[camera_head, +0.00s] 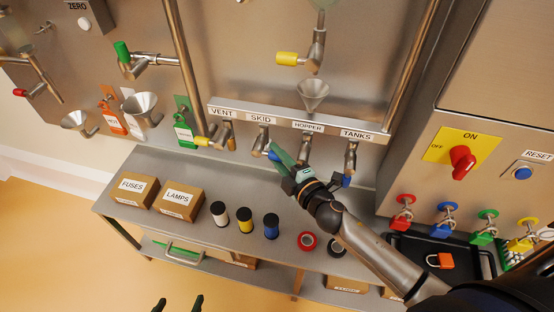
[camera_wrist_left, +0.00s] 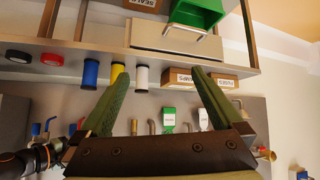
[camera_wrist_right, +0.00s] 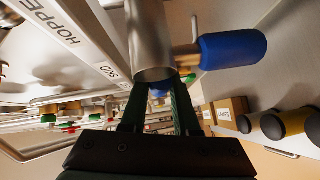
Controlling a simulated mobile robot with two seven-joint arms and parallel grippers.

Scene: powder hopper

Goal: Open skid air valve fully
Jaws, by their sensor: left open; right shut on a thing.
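The SKID label (camera_head: 261,118) sits on the steel strip between VENT and HOPPER. The skid air valve (camera_head: 260,141) is the metal outlet below it, with a blue handle (camera_head: 268,149) at its lower end. My right gripper (camera_head: 281,158) reaches in from the right with its green fingers at this handle, shut on it. In the right wrist view a bit of blue shows between the fingertips (camera_wrist_right: 160,92), partly hidden behind a nearer pipe. How far the handle is turned is hard to see. My left gripper (camera_head: 179,303) is open and empty at the bottom edge, away from the valves.
The hopper valve's pipe (camera_wrist_right: 150,40) with its blue handle (camera_wrist_right: 232,50) stands close to my right fingers. Spools, tape rolls and boxes (camera_head: 137,187) stand on the shelf below. The floor at lower left is clear.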

